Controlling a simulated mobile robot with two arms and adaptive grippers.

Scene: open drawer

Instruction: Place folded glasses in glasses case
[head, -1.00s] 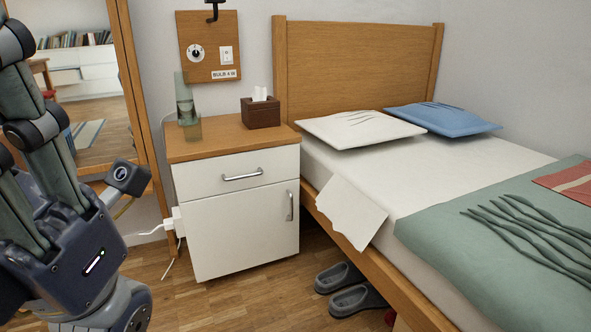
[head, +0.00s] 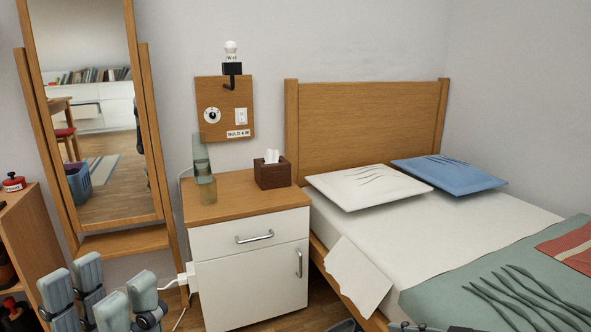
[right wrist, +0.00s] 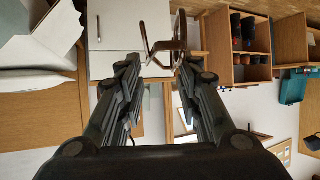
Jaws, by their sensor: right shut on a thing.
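In the right wrist view, my right gripper (right wrist: 157,72) is shut on a thin brown frame (right wrist: 165,44), which looks like the folded glasses. It sticks out beyond the fingertips, in front of a white cabinet front. My left gripper (head: 102,292) shows at the lower left of the head view, fingers pointing up with a gap between them, open and empty. It is left of the nightstand and apart from it. I cannot make out a glasses case in either view.
The white nightstand (head: 252,272) has its drawer shut; a tissue box (head: 272,175) and green translucent glassware (head: 203,172) stand on it. The bed (head: 440,222) is on the right, a standing mirror (head: 100,150) on the left. Open shelves (right wrist: 236,45) show in the wrist view.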

